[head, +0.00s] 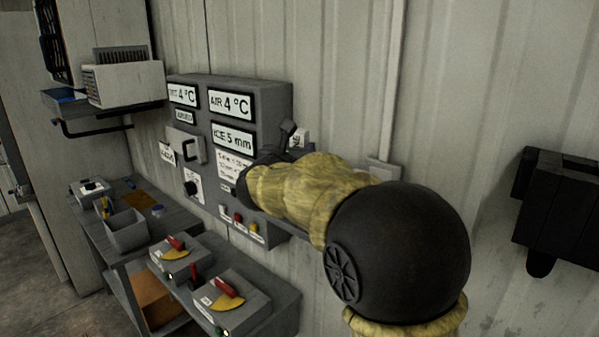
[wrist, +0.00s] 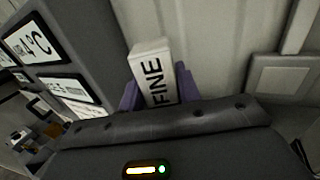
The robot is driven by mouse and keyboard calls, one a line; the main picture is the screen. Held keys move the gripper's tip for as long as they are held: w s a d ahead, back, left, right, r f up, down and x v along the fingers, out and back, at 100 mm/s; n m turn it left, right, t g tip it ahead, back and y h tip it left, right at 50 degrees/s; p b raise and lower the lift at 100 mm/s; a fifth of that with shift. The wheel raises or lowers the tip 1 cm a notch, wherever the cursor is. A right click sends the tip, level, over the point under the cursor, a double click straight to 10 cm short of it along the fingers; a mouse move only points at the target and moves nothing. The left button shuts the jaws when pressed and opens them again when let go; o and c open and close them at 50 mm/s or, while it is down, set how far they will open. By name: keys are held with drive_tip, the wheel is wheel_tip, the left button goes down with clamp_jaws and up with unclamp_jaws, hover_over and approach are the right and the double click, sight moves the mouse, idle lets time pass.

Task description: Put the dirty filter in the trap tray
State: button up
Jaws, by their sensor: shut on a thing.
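My gripper (wrist: 158,91) has its purple fingers on both sides of a white block marked FINE (wrist: 151,62) and is shut on it. The block stands up from the fingers, with its label facing the wrist camera. In the head view a small part of the white block (head: 301,138) shows beyond my dark gripper (head: 287,134), in front of the wall. Most of my gripper is hidden by my yellow-sleeved arm. I cannot tell whether this block is the dirty filter. No tray marked as the trap tray is readable.
A grey panel (head: 262,92) with temperature and ice displays stands left of my gripper. A bench (head: 180,222) holds a grey open bin (head: 125,232) and several small boxes with levers. A wall shelf (head: 75,108) carries a slotted white box (head: 125,85) and a blue item (head: 62,95).

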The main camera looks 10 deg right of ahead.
drive_tip(key=shift+f, duration=0.5)
wheel_tip(320, 180, down, 4)
drive_tip(key=shift+r+p, duration=0.15)
drive_tip(key=shift+p, duration=0.15)
drive_tip(key=o, duration=1)
drive_tip(key=shift+s, duration=0.1)
drive_tip(key=b+v, duration=0.4)
drive_tip(key=v, duration=0.7)
drive_tip(key=shift+s+a, duration=0.25)
drive_tip(key=shift+s, duration=0.05)
